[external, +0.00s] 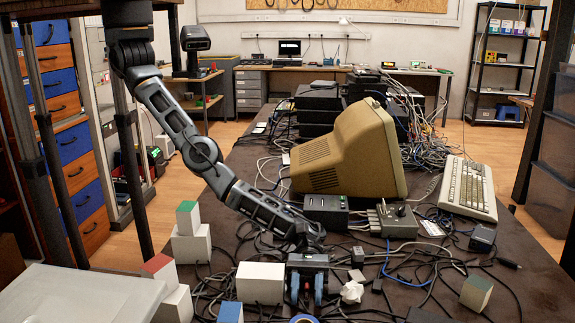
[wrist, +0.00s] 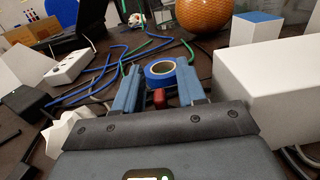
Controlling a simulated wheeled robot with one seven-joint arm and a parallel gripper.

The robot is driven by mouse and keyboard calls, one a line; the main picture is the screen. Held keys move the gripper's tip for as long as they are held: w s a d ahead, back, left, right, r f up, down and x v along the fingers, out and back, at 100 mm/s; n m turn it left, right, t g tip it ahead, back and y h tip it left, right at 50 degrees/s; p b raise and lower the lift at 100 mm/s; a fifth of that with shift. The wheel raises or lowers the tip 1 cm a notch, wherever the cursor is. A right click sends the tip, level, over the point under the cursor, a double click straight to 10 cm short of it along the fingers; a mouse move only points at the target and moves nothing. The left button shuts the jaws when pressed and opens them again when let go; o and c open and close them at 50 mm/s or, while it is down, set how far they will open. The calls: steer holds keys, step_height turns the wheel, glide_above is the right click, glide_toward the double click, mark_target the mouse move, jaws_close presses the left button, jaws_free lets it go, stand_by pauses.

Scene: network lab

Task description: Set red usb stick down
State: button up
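My gripper (external: 308,288) is low over the dark cable-strewn table, pointing down toward the front. In the wrist view, its two blue fingers (wrist: 159,90) stand well apart. A small red block-like piece, which looks like the red usb stick (wrist: 159,98), shows between them with a gap on both sides. Neither finger visibly touches it. I cannot tell whether it rests on the table.
A white box (external: 260,284) stands close beside my gripper. Crumpled paper (external: 352,292) lies on its other side. Loose cables cover much of the table (external: 420,262). A beige monitor (external: 350,155) and a keyboard (external: 468,188) are farther back. An orange ball (wrist: 203,12) is beyond the tape.

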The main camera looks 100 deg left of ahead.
steer(key=shift+r, duration=0.15)
steer(key=shift+a+p, duration=0.35)
steer(key=a, duration=0.1)
steer(key=a+p, duration=0.1)
steer(key=shift+a+r, duration=0.2)
steer(key=shift+a, duration=0.15)
step_height(320, 180, up, 7)
steer(key=p, duration=0.3)
steer(key=shift+d+f, duration=0.2)
